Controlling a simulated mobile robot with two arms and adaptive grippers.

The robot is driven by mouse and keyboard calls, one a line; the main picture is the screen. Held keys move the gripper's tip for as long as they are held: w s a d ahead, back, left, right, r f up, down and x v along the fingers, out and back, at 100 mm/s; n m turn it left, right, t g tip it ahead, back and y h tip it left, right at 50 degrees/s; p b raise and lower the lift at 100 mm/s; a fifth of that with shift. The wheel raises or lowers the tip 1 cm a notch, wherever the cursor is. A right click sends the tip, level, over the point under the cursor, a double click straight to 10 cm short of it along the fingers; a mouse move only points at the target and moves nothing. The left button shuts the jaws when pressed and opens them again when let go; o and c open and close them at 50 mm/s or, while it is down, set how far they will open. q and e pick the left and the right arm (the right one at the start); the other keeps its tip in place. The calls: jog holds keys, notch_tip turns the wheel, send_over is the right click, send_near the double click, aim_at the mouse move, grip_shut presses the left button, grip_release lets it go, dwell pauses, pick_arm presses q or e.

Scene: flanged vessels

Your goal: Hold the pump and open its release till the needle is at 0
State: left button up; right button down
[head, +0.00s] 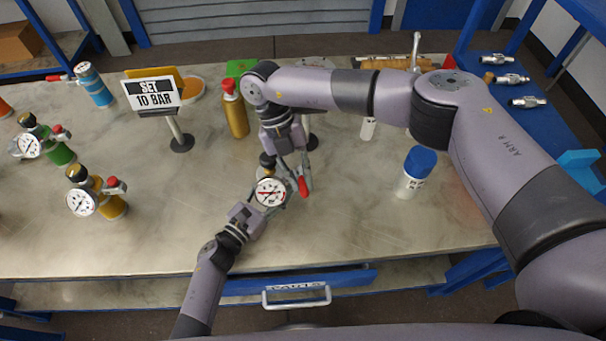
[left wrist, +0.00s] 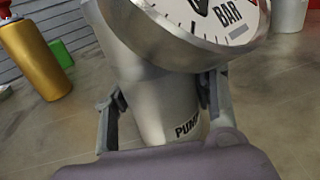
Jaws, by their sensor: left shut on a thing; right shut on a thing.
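The pump stands on the bench near its front edge, with a round white gauge (head: 270,192). The gauge's needle is too small to read in the head view. The left wrist view shows the pump's silver body (left wrist: 165,105) with its lettering and the lower part of the dial, without the needle. My left gripper (head: 247,217) is shut around the body, one finger on each side. My right gripper (head: 286,162) reaches down from above and is shut on a part of the pump beside a red lever (head: 304,186); its fingers hide the exact contact. A dark and yellow knob (head: 267,160) shows behind the gauge.
Yellow (head: 112,207), green (head: 60,152) and blue (head: 95,86) vessels stand left. A gold bottle (head: 236,115) is behind the pump. A blue-capped white bottle (head: 415,173) stands right. The bench's front left is clear.

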jog(key=shift+w+a+m, duration=0.1)
jog(key=shift+a+m, duration=0.1)
jog(key=shift+m, duration=0.3)
jog(key=c, duration=1.5)
grip_release()
